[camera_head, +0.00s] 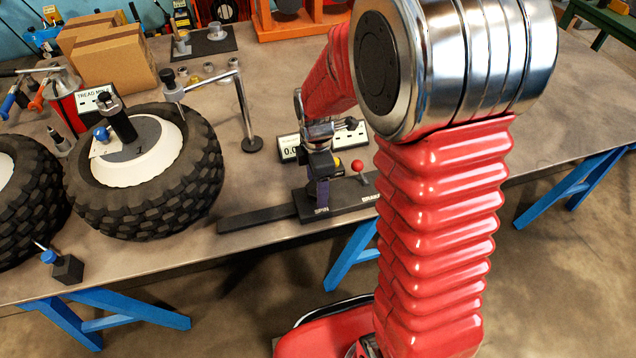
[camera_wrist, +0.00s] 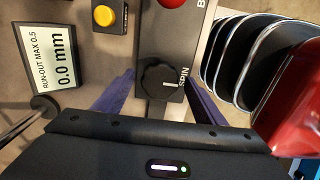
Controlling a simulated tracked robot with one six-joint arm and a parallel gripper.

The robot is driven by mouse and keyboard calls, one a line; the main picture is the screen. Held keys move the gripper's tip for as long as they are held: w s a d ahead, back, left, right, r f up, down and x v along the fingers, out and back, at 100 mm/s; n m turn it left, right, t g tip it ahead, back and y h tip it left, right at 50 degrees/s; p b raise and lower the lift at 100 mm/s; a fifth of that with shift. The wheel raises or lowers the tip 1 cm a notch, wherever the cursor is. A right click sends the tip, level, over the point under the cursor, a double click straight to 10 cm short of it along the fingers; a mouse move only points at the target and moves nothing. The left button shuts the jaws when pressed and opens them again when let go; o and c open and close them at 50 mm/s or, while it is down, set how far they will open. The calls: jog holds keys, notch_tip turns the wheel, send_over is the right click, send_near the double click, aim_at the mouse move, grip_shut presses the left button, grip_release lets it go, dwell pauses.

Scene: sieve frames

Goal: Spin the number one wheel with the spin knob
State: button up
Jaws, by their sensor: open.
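The number one wheel (camera_head: 90,205) stands at the left of the bench: a knobbly black tyre with a white rim and a grey hub marked 1. The spin knob (camera_wrist: 158,84) is black and round with a white pointer line, beside the word SPIN on a dark control box (camera_head: 340,197). My gripper (camera_wrist: 159,76) is open and empty. In the wrist view its two purple-blue fingers lie on either side of the knob, with gaps on both sides. In the head view my gripper (camera_head: 321,190) is over the box and hides the knob; contact cannot be told.
A red ball-topped lever (camera_head: 357,165) and a yellow button (camera_wrist: 104,16) are near the knob. A run-out display (camera_wrist: 62,55) reads 0.0 mm. A metal stand (camera_head: 245,110) rises between wheel and box. Another tyre (camera_head: 30,180) is at the left edge. The bench's right side is clear.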

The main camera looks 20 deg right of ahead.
jog(key=shift+c, duration=0.6)
jog(key=c, duration=0.9)
jog(key=shift+d, duration=0.15)
jog(key=shift+c, duration=0.2)
jog(key=shift+m, duration=0.3)
